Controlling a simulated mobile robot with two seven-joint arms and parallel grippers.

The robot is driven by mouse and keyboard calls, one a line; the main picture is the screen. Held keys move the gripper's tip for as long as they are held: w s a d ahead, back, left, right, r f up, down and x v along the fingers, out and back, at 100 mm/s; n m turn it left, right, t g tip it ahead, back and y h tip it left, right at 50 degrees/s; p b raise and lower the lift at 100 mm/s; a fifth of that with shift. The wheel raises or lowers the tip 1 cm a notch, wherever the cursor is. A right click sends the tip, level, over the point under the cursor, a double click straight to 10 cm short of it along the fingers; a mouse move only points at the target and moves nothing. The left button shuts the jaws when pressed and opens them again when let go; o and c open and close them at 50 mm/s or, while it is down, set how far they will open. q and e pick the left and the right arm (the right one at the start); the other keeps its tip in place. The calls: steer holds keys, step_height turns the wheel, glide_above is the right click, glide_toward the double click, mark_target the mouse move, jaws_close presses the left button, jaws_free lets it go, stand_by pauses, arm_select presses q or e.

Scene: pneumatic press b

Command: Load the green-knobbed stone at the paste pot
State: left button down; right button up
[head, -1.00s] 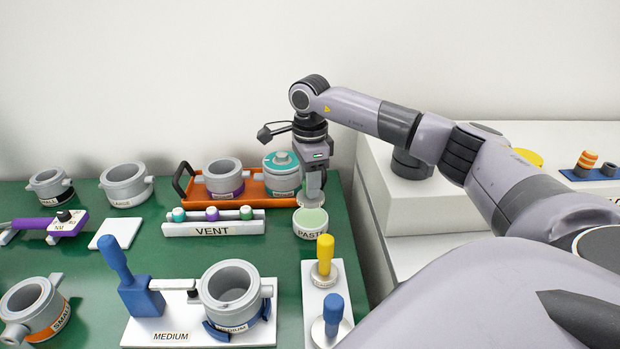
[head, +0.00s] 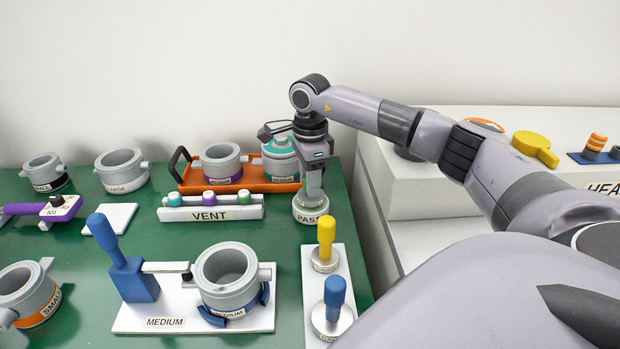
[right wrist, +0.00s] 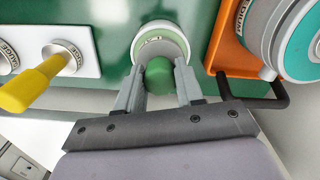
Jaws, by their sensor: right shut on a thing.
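My right gripper (head: 312,195) points straight down at the paste pot (head: 310,217), a small round pot with a PASTE label. In the right wrist view, my right gripper (right wrist: 159,88) is shut on the green knob of the stone (right wrist: 160,76). The pale rim of the paste pot (right wrist: 172,30) shows just beyond the knob. The stone's lower part is largely hidden, and I cannot tell how deep it sits in the pot. My left gripper is not in view.
An orange tray (head: 270,186) with a ring and a teal-topped pot stands just behind. The VENT rack (head: 240,212) is to the left. Yellow-handled (head: 326,236) and blue-handled (head: 335,298) stamps stand in front. A white raised block (head: 430,190) is at the right.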

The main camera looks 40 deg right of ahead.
steer(key=shift+f, duration=0.4)
stand_by(0.5)
steer(key=shift+f, duration=0.1)
stand_by(1.2)
step_height(320, 180, up, 7)
steer(key=p, duration=0.6)
steer(key=shift+a, duration=0.15)
stand_by(0.9)
